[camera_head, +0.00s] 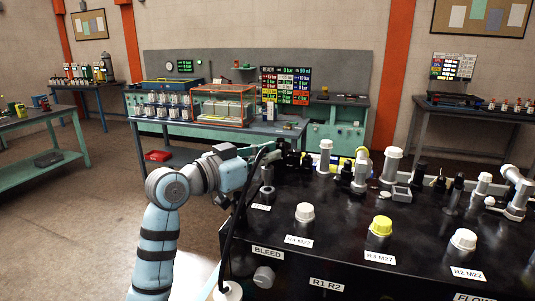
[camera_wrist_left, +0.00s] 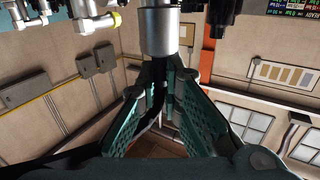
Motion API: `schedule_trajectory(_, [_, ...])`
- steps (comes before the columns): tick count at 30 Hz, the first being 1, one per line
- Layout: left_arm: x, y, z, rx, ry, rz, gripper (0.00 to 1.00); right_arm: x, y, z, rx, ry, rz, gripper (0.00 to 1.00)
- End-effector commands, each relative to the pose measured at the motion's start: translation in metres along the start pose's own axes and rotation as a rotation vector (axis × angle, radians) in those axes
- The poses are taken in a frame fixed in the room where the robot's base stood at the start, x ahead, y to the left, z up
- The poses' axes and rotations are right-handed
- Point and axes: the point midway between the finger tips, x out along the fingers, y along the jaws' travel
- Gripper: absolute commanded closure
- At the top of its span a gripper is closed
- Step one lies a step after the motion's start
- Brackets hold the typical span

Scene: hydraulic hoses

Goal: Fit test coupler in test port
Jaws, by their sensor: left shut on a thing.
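My left gripper (camera_head: 264,164) is at the back left corner of the black hose panel (camera_head: 335,222). It is shut on the test coupler, a silver cylinder (camera_wrist_left: 160,34) at its fingertips in the left wrist view. A thin black hose (camera_head: 236,215) rises from a white base at the panel's left side to the gripper. A short grey fitting (camera_head: 267,191), probably the test port, stands directly below the gripper, behind a small label too small to read. I cannot tell whether the coupler touches it. My right gripper is not in view.
Capped ports in white (camera_head: 305,212) and yellow (camera_head: 380,226) stand on the panel to the right. Taller grey and black fittings (camera_head: 392,165) crowd its back edge. Workbenches stand farther back; open floor (camera_head: 90,215) lies to the left.

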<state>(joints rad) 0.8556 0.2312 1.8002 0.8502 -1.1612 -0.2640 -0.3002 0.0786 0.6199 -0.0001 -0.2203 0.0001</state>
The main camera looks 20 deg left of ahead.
Motion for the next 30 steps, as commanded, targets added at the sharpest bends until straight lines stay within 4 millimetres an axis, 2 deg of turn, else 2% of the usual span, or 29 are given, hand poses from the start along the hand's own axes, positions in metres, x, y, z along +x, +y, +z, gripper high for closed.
schedule_trajectory(30, [0.0001,-0.0001,0.0005,0.0,0.0,0.0,1.0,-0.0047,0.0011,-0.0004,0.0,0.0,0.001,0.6])
